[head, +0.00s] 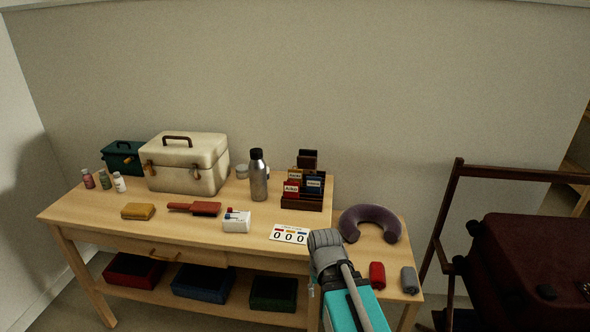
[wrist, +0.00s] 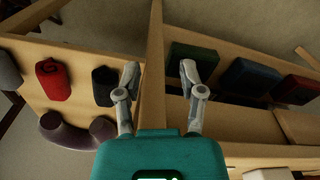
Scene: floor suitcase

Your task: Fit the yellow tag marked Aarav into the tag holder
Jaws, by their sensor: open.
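The tag rack (head: 304,203) is a dark wooden stepped stand at the back right of the table in the head view. A yellow-orange tag (head: 294,172) seems to stand behind a red tag (head: 291,188) on its left side, beside a blue tag (head: 314,184). The lettering is too small to read surely. I cannot clearly make out the tag holder; a small pale item (head: 584,289) lies on the dark red suitcase (head: 530,250) at the right edge. My gripper (wrist: 159,70) is open and empty in the wrist view, its fingers apart above the table's edge.
On the table (head: 80,215) are a cream case (head: 188,165), a steel bottle (head: 258,178), a number card (head: 289,234) and a purple neck pillow (head: 370,222). Red (wrist: 53,80), grey (wrist: 8,72) and black rolls (wrist: 104,86) lie near my gripper. Coloured trays sit on the lower shelf.

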